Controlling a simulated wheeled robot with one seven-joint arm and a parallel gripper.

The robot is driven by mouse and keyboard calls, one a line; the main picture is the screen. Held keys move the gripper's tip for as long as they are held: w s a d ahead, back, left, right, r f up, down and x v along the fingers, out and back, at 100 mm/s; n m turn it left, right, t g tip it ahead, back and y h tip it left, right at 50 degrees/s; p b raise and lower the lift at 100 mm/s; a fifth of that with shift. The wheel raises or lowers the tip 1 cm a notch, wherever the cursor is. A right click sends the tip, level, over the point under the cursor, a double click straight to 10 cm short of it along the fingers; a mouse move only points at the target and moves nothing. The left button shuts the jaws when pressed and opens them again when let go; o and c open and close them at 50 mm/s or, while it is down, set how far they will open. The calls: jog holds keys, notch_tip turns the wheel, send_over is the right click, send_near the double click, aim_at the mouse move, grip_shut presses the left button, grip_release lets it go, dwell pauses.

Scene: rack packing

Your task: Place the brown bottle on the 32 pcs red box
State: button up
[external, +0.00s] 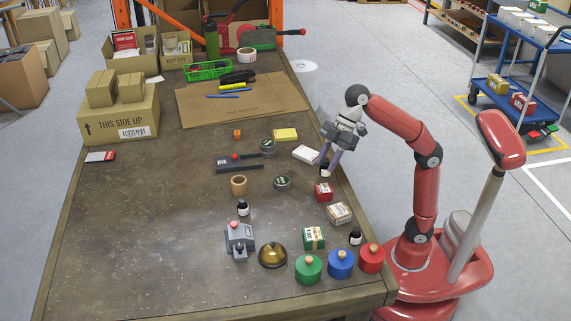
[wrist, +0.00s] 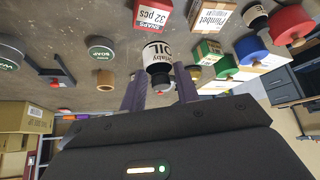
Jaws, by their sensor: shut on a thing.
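My gripper (external: 327,165) is shut on a small bottle with a white OIL label and a dark cap. In the wrist view the bottle (wrist: 157,54) sits between the purple fingers of my gripper (wrist: 160,78); its brown colour is hard to make out. In the external view it shows only as a small dark and white shape at the fingertips. The 32 pcs red box (external: 323,192) lies on the table just below my gripper in the picture. It also shows in the wrist view (wrist: 151,15), apart from the bottle. Its top looks bare.
A cream box (external: 339,213), a green box (external: 313,238) and a dark bottle (external: 355,237) stand nearby. Green, blue and red round containers (external: 340,263) line the front edge. Another dark-capped bottle (external: 243,207) stands to the left. A white box (external: 306,154) lies beside my gripper.

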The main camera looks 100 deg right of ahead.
aim_at(327, 174)
jog(key=shift+f+b, duration=1.1)
jog(key=shift+f, duration=1.6)
jog(key=shift+f, duration=0.15)
jog(key=o, duration=1)
jog(key=shift+r, duration=0.3)
jog(key=p+v, duration=0.4)
jog(key=v, duration=0.7)
jog(key=shift+s+d+r, duration=0.15)
jog(key=shift+d+r, duration=0.1)
jog(key=shift+r, duration=0.05)
